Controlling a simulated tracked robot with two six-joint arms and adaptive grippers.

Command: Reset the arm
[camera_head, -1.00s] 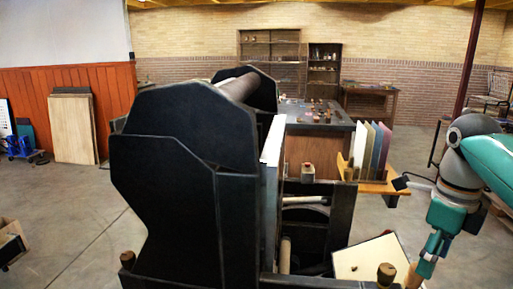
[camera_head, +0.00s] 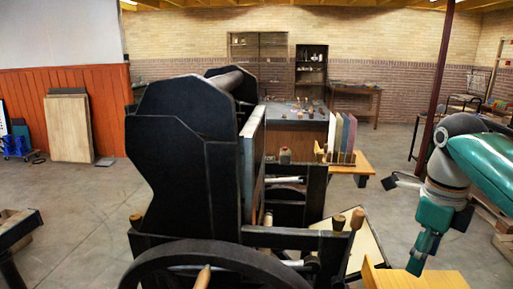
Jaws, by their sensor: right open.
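My right gripper (camera_head: 424,257) hangs down right of the press, open and empty, apart from the press. Which arm the task means cannot be told from the picture. My left gripper is not in view.
A wooden shelf with upright coloured boards (camera_head: 342,134) lies behind the press on the right. A pale tilted board (camera_head: 365,245) and a wooden surface (camera_head: 415,279) are near my right gripper. A dark worktable (camera_head: 295,115) stands behind.

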